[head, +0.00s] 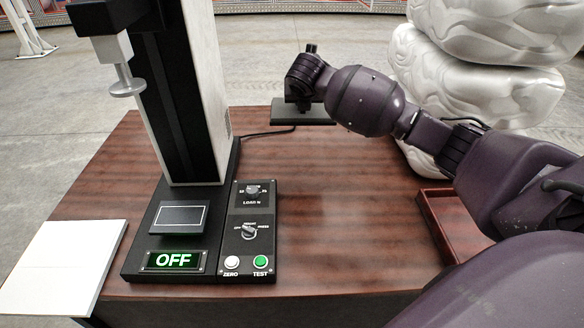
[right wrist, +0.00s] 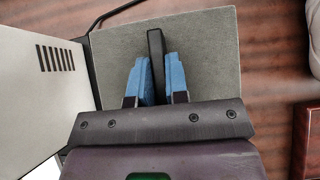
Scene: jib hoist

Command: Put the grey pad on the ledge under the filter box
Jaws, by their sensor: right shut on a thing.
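The grey pad is a flat square plate (right wrist: 205,50) with a black upright bar (right wrist: 155,50) on it. In the head view the pad (head: 290,117) shows dark at the back of the wooden table. My right gripper (right wrist: 160,80) has its blue fingers on either side of the bar and is shut on it. In the head view the fingers are mostly hidden by my wrist. Whether the pad touches the table or hangs just above it, I cannot tell. No filter box or ledge is recognisable in either view. My left gripper is not in view.
A test stand (head: 195,90) with a white column, its screen reading OFF, and a control panel (head: 250,225) stand left. A red-brown tray (head: 432,235) lies right, near white lumpy stacked forms (head: 470,75). A white board (head: 65,265) is front left. The table's middle is clear.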

